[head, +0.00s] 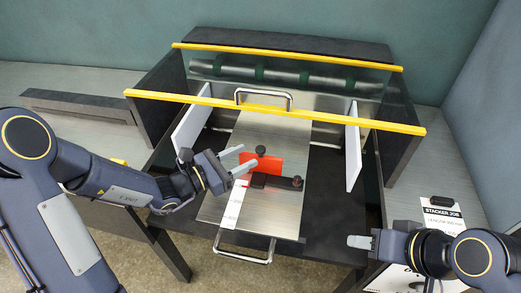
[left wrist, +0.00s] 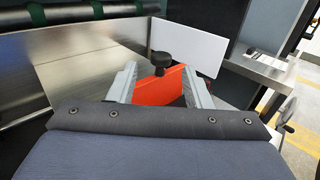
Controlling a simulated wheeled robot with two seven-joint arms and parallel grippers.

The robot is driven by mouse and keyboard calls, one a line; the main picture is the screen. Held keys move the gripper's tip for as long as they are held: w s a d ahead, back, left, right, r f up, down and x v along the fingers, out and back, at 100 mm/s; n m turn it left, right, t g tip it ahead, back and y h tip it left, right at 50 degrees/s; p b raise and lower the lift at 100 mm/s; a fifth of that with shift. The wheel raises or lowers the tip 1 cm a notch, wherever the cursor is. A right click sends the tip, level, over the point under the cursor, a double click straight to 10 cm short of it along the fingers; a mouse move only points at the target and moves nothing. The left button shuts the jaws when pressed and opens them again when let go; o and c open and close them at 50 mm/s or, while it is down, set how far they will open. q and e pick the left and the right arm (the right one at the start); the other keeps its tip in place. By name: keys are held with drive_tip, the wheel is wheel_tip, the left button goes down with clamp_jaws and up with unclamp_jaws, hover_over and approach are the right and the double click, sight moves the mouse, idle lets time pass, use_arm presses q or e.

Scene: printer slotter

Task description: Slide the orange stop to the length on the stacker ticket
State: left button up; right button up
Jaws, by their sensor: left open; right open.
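The orange stop (head: 262,166) stands upright on the metal plate (head: 262,131), with a black knob (head: 260,150) at its top and a black bar beside its base. A white scale strip (head: 233,207) lies on the plate left of the stop. My left gripper (head: 240,160) is open beside the stop's left end. In the left wrist view the stop (left wrist: 158,86) shows between the open fingers (left wrist: 160,85); contact cannot be told. The stacker ticket (head: 441,215) lies at the right; its text is too small to read. My right gripper (head: 362,242) is open and empty near it.
Yellow rails (head: 275,112) cross above the back of the plate. White side panels (head: 353,147) stand left and right. A metal handle (head: 243,250) projects from the plate's front edge. The dark bed (head: 328,215) right of the plate is clear.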

sight(261, 148)
use_arm(q)
drive_tip(key=x, duration=0.6)
drive_tip(key=shift+s+p, duration=0.1)
drive_tip(key=shift+p, duration=0.2)
clamp_jaws()
